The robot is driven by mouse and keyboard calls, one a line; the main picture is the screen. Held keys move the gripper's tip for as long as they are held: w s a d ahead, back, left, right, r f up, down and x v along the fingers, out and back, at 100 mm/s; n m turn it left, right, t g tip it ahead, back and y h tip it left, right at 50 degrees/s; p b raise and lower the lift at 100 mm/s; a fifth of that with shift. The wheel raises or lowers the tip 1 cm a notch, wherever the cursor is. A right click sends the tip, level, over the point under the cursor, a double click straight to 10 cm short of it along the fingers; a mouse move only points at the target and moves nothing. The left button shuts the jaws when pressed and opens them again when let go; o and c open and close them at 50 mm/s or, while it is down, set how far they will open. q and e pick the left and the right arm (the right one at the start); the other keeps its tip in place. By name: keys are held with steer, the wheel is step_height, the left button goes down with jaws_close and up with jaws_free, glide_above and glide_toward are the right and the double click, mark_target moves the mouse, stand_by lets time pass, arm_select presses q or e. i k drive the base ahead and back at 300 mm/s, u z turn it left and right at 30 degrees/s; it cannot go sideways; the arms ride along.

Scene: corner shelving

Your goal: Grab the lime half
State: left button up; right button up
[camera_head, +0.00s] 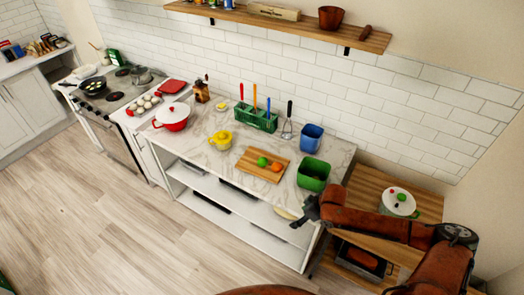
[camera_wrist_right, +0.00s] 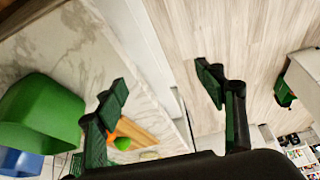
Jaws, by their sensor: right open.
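A round green fruit (camera_head: 262,162), which looks like the lime, lies on a wooden cutting board (camera_head: 245,166) on the marble counter. I cannot tell from here whether it is a half. Orange fruit (camera_head: 276,167) lies beside it. In the right wrist view the green fruit (camera_wrist_right: 122,144) shows small, next to the left finger, with the board (camera_wrist_right: 139,132) around it. My right gripper (camera_head: 308,212) is open and empty at the counter's front right edge, apart from the fruit. In the wrist view its fingers (camera_wrist_right: 161,92) are spread wide. My left gripper is not in view.
A green bin (camera_head: 313,175) stands on the counter near my right gripper, with a blue bin (camera_head: 311,138) behind it. A yellow cup (camera_head: 220,141), a red pot (camera_head: 172,117) and a green utensil basket (camera_head: 255,118) stand farther left. Bare marble lies in front of the board.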

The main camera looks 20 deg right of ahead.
mark_target(263, 162)
steer(key=u, duration=0.05)
steer(key=i, duration=1.3)
